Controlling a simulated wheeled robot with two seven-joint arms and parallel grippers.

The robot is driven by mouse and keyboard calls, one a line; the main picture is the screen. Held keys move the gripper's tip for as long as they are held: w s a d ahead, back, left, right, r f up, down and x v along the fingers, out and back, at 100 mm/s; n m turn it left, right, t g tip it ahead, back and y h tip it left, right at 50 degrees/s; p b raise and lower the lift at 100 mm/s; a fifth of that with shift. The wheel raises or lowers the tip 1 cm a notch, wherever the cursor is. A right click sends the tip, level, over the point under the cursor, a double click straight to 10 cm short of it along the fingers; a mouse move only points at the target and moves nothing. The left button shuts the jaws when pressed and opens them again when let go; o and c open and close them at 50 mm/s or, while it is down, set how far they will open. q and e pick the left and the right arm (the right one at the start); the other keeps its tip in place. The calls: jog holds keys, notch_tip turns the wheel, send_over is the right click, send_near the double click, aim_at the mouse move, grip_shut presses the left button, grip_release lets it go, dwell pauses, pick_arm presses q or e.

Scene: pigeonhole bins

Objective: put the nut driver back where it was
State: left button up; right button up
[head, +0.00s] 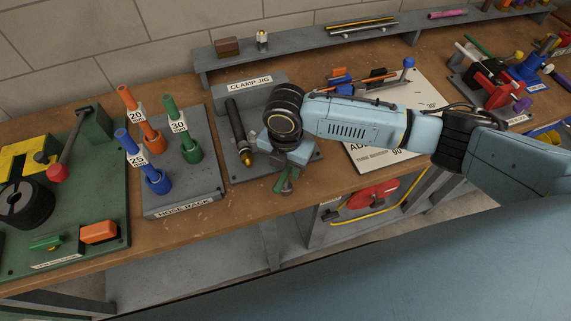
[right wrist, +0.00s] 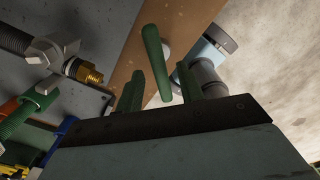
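I cannot make out a nut driver with certainty in either view. My right gripper (head: 284,178) points down over the front of the clamp jig (head: 250,86), and its wrist hides part of the jig. In the right wrist view its two green fingers (right wrist: 159,88) stand apart. A green rounded handle (right wrist: 153,52) lies between and beyond them, with gaps showing on both sides. A dark cylinder with a brass tip (head: 239,138) lies on the jig, left of my wrist. The brass tip (right wrist: 89,74) also shows in the wrist view. My left gripper is not in view.
The hose rack (head: 185,211) with blue, orange and green pieces stands left of the jig. A green fixture board (head: 100,190) is farther left. An angle-marked white board (head: 428,98) lies under my right forearm. A raised shelf (head: 300,57) runs along the back.

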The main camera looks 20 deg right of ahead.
jog(key=shift+r, duration=0.1)
notch_tip(320, 180, up, 12)
dwell(0.5)
dwell(0.6)
